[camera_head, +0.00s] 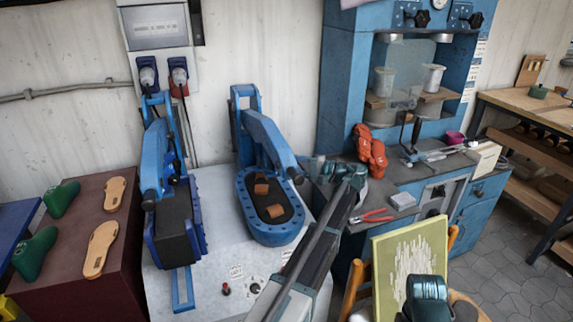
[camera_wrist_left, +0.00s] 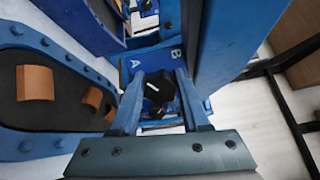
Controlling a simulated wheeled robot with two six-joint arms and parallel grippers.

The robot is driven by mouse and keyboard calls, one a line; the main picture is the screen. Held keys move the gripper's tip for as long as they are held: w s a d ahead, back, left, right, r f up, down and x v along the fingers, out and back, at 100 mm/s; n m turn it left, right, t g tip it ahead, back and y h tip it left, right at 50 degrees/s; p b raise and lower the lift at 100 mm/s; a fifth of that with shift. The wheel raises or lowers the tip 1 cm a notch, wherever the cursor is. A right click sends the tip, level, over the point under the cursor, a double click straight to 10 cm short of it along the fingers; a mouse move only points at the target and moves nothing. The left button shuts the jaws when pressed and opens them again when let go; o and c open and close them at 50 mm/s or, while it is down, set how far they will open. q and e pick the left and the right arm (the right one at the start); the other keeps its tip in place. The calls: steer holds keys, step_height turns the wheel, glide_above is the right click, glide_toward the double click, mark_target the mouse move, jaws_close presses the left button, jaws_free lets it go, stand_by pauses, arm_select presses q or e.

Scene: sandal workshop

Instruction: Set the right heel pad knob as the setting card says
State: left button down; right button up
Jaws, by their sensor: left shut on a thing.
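In the left wrist view, a black faceted knob (camera_wrist_left: 155,90) sits between the two blue fingers of my left gripper (camera_wrist_left: 160,78), which is shut on it. The letters A and B are printed on the blue surface beyond it, A on the left and B on the right. Which letter the knob points to cannot be told. In the head view, my left gripper (camera_head: 312,168) is beside the right blue press (camera_head: 262,135); the knob is hidden there.
The press's oval bed (camera_head: 272,237) holds brown pads (camera_head: 262,188). A second blue press (camera_head: 153,165) stands left. A yellow-green framed board (camera_head: 385,265) stands near my right arm.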

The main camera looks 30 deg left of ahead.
arm_select(q)
steer(key=shift+n, duration=0.7)
steer(key=shift+c, duration=1.9)
jaws_free()
